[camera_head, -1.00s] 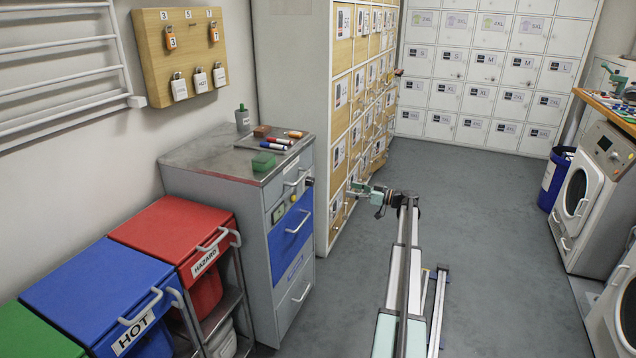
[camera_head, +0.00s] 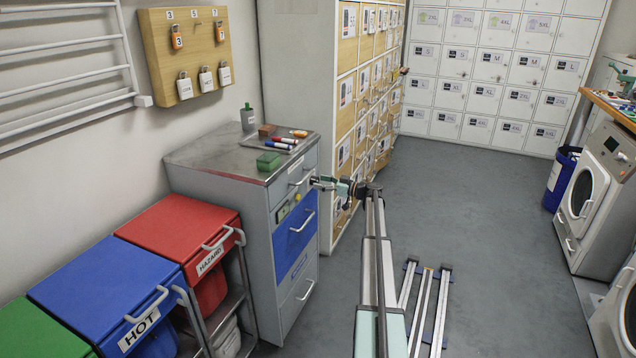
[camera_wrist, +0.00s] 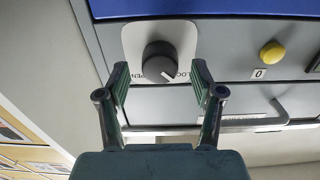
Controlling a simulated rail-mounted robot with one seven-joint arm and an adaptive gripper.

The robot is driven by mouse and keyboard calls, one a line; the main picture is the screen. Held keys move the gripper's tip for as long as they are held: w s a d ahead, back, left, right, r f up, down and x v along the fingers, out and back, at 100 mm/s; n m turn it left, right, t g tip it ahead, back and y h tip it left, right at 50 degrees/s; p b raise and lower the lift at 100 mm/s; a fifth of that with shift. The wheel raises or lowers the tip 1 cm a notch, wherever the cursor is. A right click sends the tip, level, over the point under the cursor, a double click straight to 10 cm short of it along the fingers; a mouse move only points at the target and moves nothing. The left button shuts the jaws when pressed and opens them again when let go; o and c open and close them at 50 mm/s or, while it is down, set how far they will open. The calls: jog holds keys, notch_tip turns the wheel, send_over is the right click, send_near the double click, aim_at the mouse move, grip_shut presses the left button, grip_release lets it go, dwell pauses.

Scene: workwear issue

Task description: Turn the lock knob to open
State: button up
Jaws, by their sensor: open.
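The lock knob (camera_wrist: 158,62), round and dark grey, sits on a light plate in the wrist view. Its pale mark points to the lower right, beside the letters "LOC"; "PEN" shows to its left. My gripper (camera_wrist: 160,72) is open, with a fingertip on each side of the knob in the picture and gaps between; I cannot tell whether the tips reach its depth. In the head view my gripper (camera_head: 317,183) is at the upper front of the grey cabinet (camera_head: 235,225), where it hides the knob.
A yellow button (camera_wrist: 272,52) and a bar handle (camera_wrist: 270,118) are on the cabinet front near the knob. The blue drawer (camera_head: 294,228) lies below. Lockers (camera_head: 347,90) stand close behind my gripper.

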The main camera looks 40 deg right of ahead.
jog(key=shift+x, duration=0.9)
jog(key=c, duration=1.2)
jog(key=shift+o, duration=0.2)
